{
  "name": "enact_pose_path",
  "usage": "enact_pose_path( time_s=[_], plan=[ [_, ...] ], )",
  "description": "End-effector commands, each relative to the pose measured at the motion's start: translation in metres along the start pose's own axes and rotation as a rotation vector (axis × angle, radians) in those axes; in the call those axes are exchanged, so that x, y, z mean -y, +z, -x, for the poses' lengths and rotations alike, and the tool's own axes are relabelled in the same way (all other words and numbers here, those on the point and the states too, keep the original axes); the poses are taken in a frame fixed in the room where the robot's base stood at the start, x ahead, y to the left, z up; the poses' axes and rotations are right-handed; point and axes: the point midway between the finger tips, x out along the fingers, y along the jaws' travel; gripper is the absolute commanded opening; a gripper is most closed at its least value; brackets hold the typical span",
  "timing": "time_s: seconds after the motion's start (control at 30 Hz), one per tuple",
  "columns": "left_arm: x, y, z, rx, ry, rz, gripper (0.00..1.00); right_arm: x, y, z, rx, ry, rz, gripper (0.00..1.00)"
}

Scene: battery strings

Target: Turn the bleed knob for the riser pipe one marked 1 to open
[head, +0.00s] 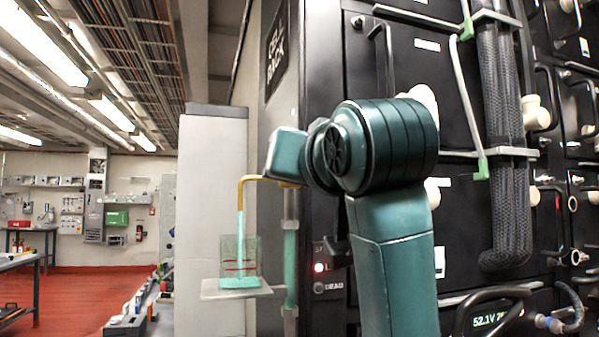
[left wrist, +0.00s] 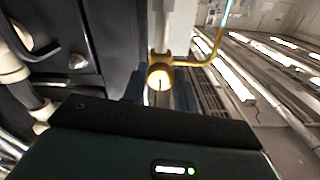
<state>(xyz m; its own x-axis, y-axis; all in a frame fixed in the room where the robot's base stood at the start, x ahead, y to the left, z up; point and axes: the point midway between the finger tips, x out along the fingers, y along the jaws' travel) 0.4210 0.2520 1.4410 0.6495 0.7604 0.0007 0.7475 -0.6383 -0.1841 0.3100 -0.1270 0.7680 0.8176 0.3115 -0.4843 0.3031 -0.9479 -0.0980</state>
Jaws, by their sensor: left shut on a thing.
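The riser pipe (head: 291,262) is a teal vertical pipe beside the rack in the head view. A brass spout (head: 246,182) bends down from its top. A cyan stream runs from the spout into a clear beaker (head: 228,256) with red lines and a little cyan liquid at the bottom. In the left wrist view, the cream round bleed knob (left wrist: 159,76) sits on the brass fitting (left wrist: 190,64), with a dark line on its face. My left gripper (left wrist: 159,92) is shut on the knob, a finger on either side. My arm hides the knob in the head view. No mark 1 is readable.
The beaker stands on a small pale shelf (head: 236,290). A tall grey cabinet (head: 205,205) stands behind it. The black battery rack (head: 365,60) with handles and thick braided cables (head: 497,130) fills the right. Open red floor (head: 85,290) lies at the left.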

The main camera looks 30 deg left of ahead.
Motion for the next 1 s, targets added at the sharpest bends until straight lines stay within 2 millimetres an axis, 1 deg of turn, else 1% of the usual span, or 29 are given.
enact_pose_path(
  time_s=[0.37,0.4,0.63,0.87,1.0],
  plan=[
    [-0.0004,0.002,-0.0002,0.007,0.001,0.005,0.06,0.0007,-0.0004,-0.0004,-0.002,0.001,-0.006,0.36],
    [-0.0004,0.0019,-0.0002,0.007,0.001,0.005,0.31,0.0007,-0.0004,-0.0004,-0.002,0.001,-0.006,0.36],
    [-0.0002,0.0011,-0.0001,0.004,0.001,0.004,0.49,0.0008,-0.0003,-0.0003,-0.001,0.001,-0.006,0.36],
    [-0.0001,0.0005,0.0003,0.002,0.0,0.004,0.5,0.0009,-0.0001,-0.0003,-0.001,0.0,-0.005,0.36],
    [-0.0001,0.0003,0.0085,-0.001,0.0,0.004,0.5,0.0006,0.002,-0.0011,0.0,-0.001,-0.004,0.36]
  ],
)
